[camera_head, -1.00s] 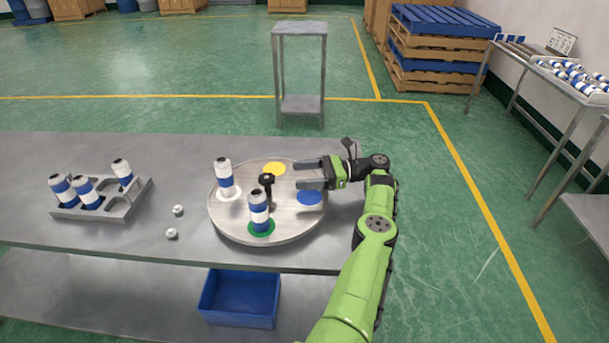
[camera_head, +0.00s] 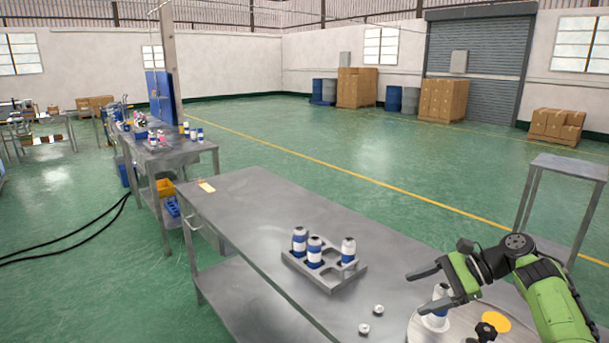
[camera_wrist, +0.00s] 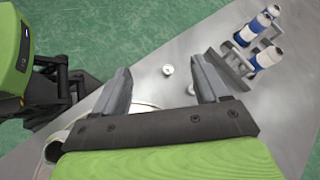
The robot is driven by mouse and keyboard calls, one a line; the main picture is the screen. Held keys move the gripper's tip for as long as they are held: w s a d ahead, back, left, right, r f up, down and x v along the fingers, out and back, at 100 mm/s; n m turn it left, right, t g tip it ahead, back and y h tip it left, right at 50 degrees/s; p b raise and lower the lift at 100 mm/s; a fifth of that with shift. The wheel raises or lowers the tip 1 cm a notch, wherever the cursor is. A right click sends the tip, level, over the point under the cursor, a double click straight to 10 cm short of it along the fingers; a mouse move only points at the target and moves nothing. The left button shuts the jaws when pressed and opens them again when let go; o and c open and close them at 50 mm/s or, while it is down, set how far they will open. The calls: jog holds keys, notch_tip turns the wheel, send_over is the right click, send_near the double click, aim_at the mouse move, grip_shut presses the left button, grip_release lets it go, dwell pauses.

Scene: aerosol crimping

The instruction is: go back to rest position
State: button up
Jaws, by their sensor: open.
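My gripper (camera_head: 418,292) is open and empty, pointing left above the left part of the round turntable (camera_head: 422,330). A blue-and-white can (camera_head: 440,292) stands on the turntable, partly hidden behind my fingers. A black knob (camera_head: 486,331) and a yellow disc (camera_head: 497,321) also show there; the rest is cut off by the frame. A grey holder (camera_head: 325,285) with several slots stands left on the table, with three blue-and-white cans in it. In the wrist view my open fingers (camera_wrist: 160,78) have nothing between them but bare table and a small white cap (camera_wrist: 168,70).
Two small white caps (camera_head: 378,310) lie on the table (camera_head: 250,215) between holder and turntable. The table's far left is mostly clear. A small metal stand (camera_head: 565,168) is on the right. Another workbench (camera_head: 165,155) with items stands at the back left.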

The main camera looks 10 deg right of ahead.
jog(key=s+a+r+n+g+h, duration=0.1)
jog(key=a+n+h, duration=0.15)
jog(key=a, duration=0.45)
jog(key=s+a+r+n+g+h+p, duration=0.1)
jog(key=a+n+g+h, duration=0.15)
jog(key=a, duration=0.45)
jog(key=s+a+r+n+g+h, duration=0.1)
jog(key=a+n+h, duration=0.1)
jog(key=a+n, duration=0.3)
jog(key=s+a+r+n+t+h+p, duration=0.1)
jog(key=s+a+n+t+h, duration=0.1)
jog(key=s, duration=0.9)
jog(key=s+a+r+n+t+h, duration=0.1)
jog(key=s+n+t, duration=0.3)
jog(key=s, duration=0.7)
jog(key=shift+s+a+r+n+h+p, duration=0.15)
jog(key=shift+s+a+n+h+p, duration=0.3)
jog(key=shift+n, duration=0.35)
